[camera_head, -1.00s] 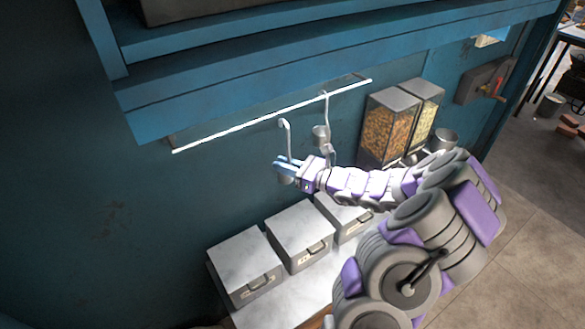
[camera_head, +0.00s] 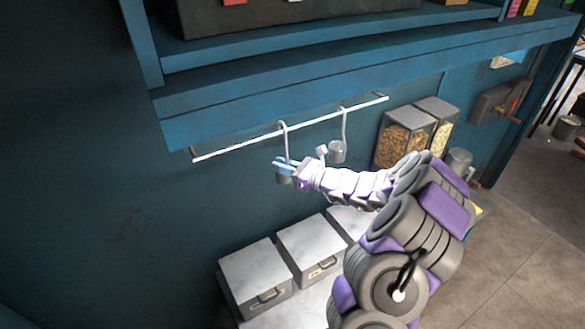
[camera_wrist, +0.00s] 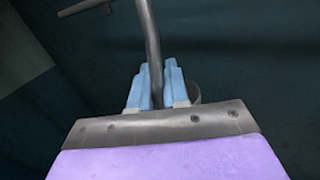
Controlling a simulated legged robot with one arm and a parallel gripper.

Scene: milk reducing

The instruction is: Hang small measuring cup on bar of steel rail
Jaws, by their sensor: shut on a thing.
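The small measuring cup hangs down from a long grey handle (camera_head: 287,146) with a hooked top. My gripper (camera_head: 285,165) is shut on the handle just above the cup's bowl, which is partly hidden by the fingers. The wrist view shows the handle (camera_wrist: 151,40) upright between the two blue fingers (camera_wrist: 156,82). The steel rail's pale bar (camera_head: 240,142) runs along the wall under the shelf. The hook's top overlaps the bar in the head view; I cannot tell whether it rests on it.
A second cup (camera_head: 338,153) hangs from the bar to the right. Grain dispensers (camera_head: 400,140) stand further right. Several lidded grey boxes (camera_head: 252,268) sit on the counter below. The blue shelf (camera_head: 320,82) overhangs the rail. The bar's left part is free.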

